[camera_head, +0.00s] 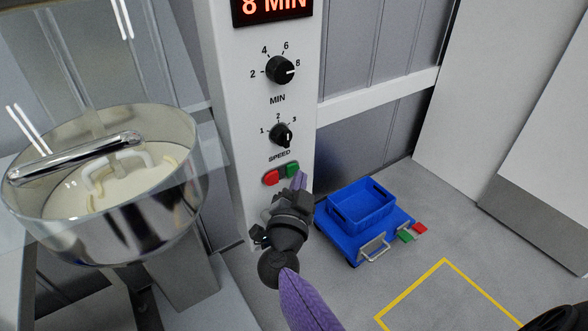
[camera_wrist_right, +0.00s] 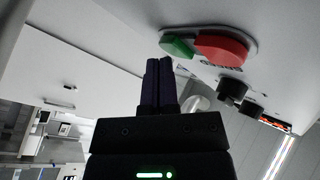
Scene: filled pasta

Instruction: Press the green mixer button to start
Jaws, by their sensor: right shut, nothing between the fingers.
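The green mixer button (camera_head: 292,169) sits beside the red button (camera_head: 271,178) at the bottom of the white control panel (camera_head: 238,110). My right gripper (camera_head: 300,180) is shut and empty, its purple fingertips close to the green button. In the right wrist view, the shut fingers (camera_wrist_right: 159,64) point toward the green button (camera_wrist_right: 177,46), and the larger red button (camera_wrist_right: 222,48) is to its right. I cannot tell whether the fingertips touch the green button. My left gripper is not in view.
Above the buttons are the speed knob (camera_head: 282,134), the minutes knob (camera_head: 280,70) and a display (camera_head: 272,8) reading 8 MIN. A mixer bowl (camera_head: 190,150) is at left. A blue cart with a crate (camera_head: 361,205) stands at right, near a yellow floor marking (camera_head: 410,291).

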